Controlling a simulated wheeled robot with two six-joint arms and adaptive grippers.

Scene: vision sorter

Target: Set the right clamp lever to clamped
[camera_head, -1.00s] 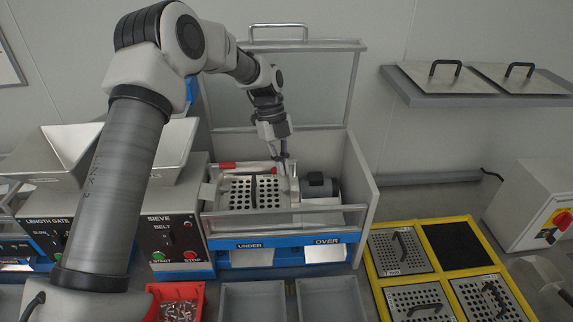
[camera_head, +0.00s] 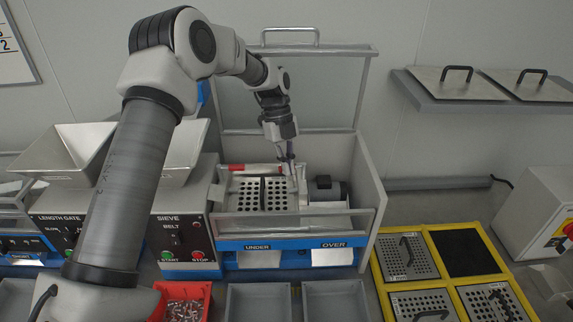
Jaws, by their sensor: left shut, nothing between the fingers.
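The sieve deck (camera_head: 262,195), a perforated metal plate, sits inside the sieve box with its clear lid raised. A red lever handle (camera_head: 238,168) lies flat along the deck's back left edge. The right clamp lever cannot be made out clearly; my left gripper covers the deck's back right corner. My left gripper (camera_head: 292,170) is shut and empty, pointing down at that corner, beside the motor. Whether it touches anything there is too small to tell. My right gripper is not in view.
The raised lid (camera_head: 290,90) stands behind my left arm. A grey motor (camera_head: 325,190) sits right of the deck, and the box's side wall (camera_head: 368,185) is beyond it. A front rail (camera_head: 290,222) crosses before the deck. Spare screens lie in a yellow rack (camera_head: 425,232).

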